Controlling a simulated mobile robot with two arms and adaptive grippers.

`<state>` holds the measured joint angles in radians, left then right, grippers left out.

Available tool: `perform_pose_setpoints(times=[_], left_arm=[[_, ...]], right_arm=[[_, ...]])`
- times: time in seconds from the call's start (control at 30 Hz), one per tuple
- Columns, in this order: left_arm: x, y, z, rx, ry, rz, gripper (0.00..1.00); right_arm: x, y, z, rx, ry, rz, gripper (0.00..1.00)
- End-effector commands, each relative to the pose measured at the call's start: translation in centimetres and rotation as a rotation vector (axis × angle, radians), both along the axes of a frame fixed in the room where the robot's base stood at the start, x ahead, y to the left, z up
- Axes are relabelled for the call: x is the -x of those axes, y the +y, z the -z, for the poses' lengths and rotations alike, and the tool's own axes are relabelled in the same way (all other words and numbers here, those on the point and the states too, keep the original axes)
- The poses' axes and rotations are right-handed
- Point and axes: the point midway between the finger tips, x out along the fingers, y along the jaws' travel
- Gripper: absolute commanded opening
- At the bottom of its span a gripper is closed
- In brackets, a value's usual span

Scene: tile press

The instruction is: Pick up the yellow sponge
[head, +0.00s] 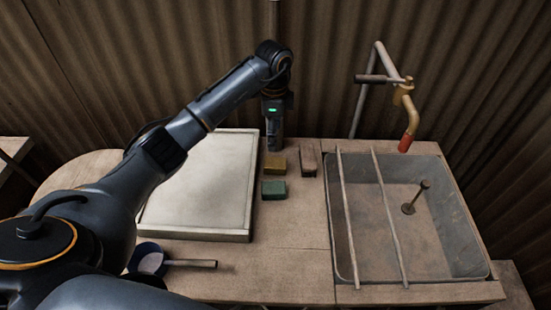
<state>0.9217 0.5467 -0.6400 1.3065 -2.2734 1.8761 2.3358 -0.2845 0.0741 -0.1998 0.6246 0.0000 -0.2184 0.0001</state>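The yellow sponge (276,166) is a small dull-yellow block on the wooden counter, between the pale slab and the sink. My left gripper (274,145) points down from above, with its fingertips at the sponge's back edge in the picture. I see the fingers nearly edge-on, so their opening does not show, and I cannot tell whether they touch the sponge. The sponge appears to rest on the counter. My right gripper is not in view.
A green block (274,190) lies just in front of the sponge and a brown block (308,162) to its right. A pale slab (195,195) is left. The sink (458,215) has two rods across it. A handled pan (150,263) is front left.

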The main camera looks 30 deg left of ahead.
Motion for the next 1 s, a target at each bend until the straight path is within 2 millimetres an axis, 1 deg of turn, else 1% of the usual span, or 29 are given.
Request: perform_pose_setpoints(times=[0.03,0.2,0.33,0.47,0.57,0.7,0.8,0.9,1.0], left_arm=[[0.2,0.0,1.0,-0.001,0.007,0.000,0.74],[0.2,0.0,4.4,0.000,0.004,0.000,0.74],[0.1,0.0,6.3,0.001,0.004,0.001,0.74],[0.1,0.0,7.2,-0.001,0.001,0.001,0.74],[0.2,0.0,8.0,0.001,0.004,0.000,0.74],[0.2,0.2,10.0,0.001,0.005,-0.001,0.74],[0.1,0.2,11.5,0.001,0.003,0.001,0.74],[0.1,0.2,12.2,0.000,0.001,0.001,0.74],[0.1,0.3,12.4,0.000,0.000,0.001,0.74]], right_arm=[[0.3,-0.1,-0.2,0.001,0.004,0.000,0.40],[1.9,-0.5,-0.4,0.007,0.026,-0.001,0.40],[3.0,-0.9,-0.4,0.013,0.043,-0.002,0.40],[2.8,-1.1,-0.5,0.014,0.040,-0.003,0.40],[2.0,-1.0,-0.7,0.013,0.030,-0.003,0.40],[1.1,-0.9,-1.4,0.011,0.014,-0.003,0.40],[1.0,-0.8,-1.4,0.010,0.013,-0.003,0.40],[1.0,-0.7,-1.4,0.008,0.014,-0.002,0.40],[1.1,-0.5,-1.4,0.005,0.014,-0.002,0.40]])
